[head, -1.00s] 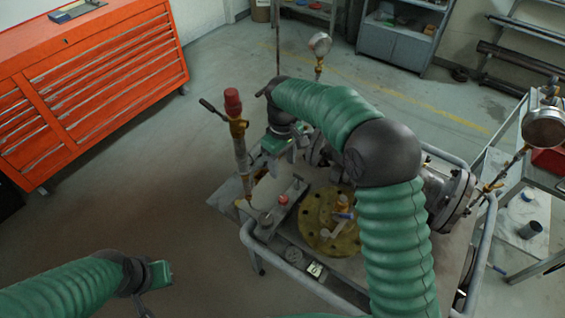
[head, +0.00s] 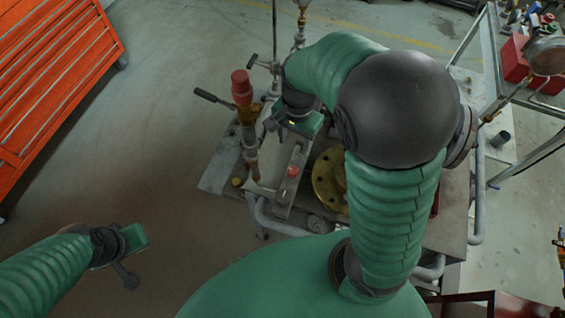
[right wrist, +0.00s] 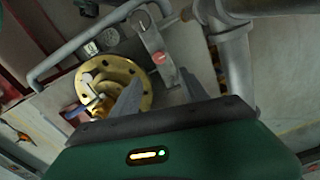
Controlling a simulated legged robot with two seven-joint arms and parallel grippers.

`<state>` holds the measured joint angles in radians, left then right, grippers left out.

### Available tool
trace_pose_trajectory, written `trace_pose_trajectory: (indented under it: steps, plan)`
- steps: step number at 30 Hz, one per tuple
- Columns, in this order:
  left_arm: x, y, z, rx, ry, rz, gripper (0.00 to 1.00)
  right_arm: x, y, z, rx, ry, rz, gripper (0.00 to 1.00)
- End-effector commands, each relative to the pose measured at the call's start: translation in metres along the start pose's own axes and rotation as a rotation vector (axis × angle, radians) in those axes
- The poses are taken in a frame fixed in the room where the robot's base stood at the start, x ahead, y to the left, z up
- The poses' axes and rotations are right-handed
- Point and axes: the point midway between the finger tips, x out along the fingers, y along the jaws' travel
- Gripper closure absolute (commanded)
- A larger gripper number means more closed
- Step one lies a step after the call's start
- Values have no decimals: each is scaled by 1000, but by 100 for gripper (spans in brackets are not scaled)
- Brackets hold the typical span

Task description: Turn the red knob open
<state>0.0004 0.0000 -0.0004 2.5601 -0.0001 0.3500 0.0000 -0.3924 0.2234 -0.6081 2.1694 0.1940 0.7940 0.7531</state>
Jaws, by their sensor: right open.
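A small red knob (head: 293,171) sits on a grey bar on the cart-like work stand; in the right wrist view it (right wrist: 158,58) lies beyond and between my fingertips. A larger red cap (head: 241,86) tops an upright pipe with a brass fitting, left of my right gripper. My right gripper (right wrist: 160,82) is open and empty, its two grey fingers spread. In the head view its green body shows beside the pipe, above the bar; its fingers are hard to make out there. My left gripper (head: 128,272) hangs over bare floor at lower left, away from the stand.
A yellow flange (head: 328,181) lies on the stand, partly hidden by my right arm. A grey tube rail (head: 268,222) edges the stand. A black lever (head: 208,97) sticks out left of the red cap. An orange drawer cabinet (head: 55,80) stands at upper left, with free floor between.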

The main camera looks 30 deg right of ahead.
Motion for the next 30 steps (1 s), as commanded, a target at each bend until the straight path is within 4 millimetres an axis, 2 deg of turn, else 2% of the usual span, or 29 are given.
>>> trace_pose_trajectory:
  steps: [9,15,21,30]
  plan:
    - [22,0,5,1,0,0,100,83,-6,7,-2,7,16,48]
    - [34,0,8,0,0,0,100,131,-5,8,-5,8,14,48]
    - [39,0,9,0,0,0,100,155,-4,4,-5,4,9,48]
    - [39,0,9,1,0,0,100,156,-6,5,-7,6,8,49]
